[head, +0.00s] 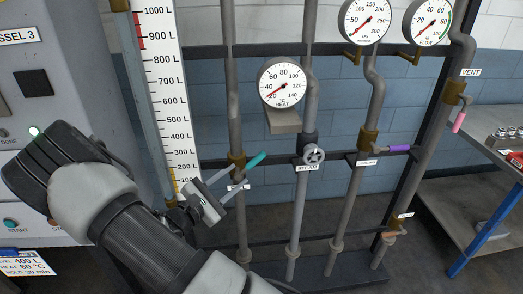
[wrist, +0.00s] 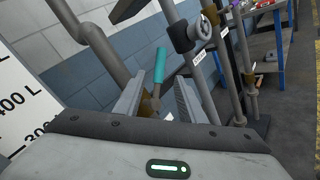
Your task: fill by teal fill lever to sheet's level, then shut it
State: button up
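The teal fill lever (head: 257,159) sits on a brass valve on the leftmost pipe and slants up to the right. It also shows in the wrist view (wrist: 159,66), between the two fingers. My gripper (head: 231,184) is open just below and left of the lever; in the wrist view my gripper (wrist: 158,100) shows a gap on both sides of it. The sheet (head: 30,262) at lower left reads 400 L, HEAT 60 °C, HOLD 30 min. The level scale (head: 173,90) runs to 1000 L beside a sight tube (head: 146,90); I cannot tell its liquid level.
A steam handwheel (head: 313,155), a purple lever (head: 399,149), a pink vent lever (head: 459,121) and an orange-brown low lever (head: 396,233) are on the other pipes. The heat gauge (head: 283,84) hangs above. A workbench (head: 480,160) stands right; the vessel cabinet (head: 60,60) stands left.

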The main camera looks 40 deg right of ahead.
aim_at(264, 155)
jog(key=x, duration=1.5)
jog(key=shift+d+p, duration=0.15)
jog(key=shift+p, duration=0.25)
grip_shut()
